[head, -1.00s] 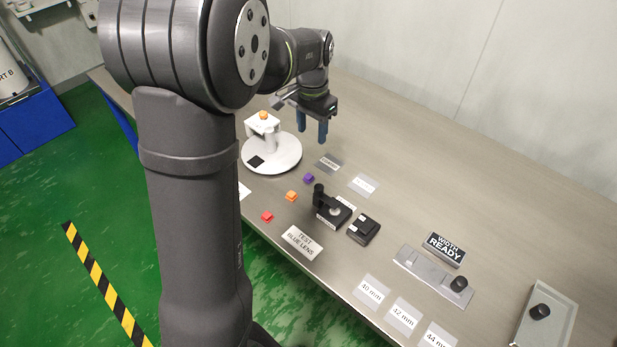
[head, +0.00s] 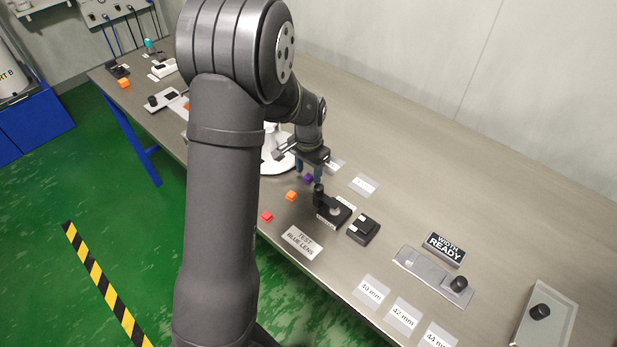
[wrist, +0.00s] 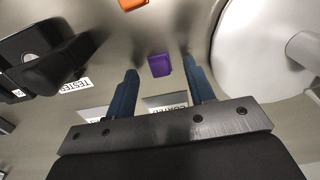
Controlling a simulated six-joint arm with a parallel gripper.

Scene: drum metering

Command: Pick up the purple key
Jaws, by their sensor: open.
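The purple key (wrist: 159,65) is a small block lying on the metal table. In the wrist view it lies between and just beyond the two blue fingers of my gripper (wrist: 160,72), with a gap on each side. In the head view the purple key (head: 308,179) shows between the fingers of my gripper (head: 308,172), partly hidden by them. My gripper is open and empty, pointing down over the key. Its exact height above the table is hard to tell.
An orange key (head: 291,196) and a red key (head: 267,217) lie nearer the front edge. A black tester (head: 333,211) stands close on the right. A white round stand (head: 275,162) is close on the left, partly hidden by my arm. The table's back right is clear.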

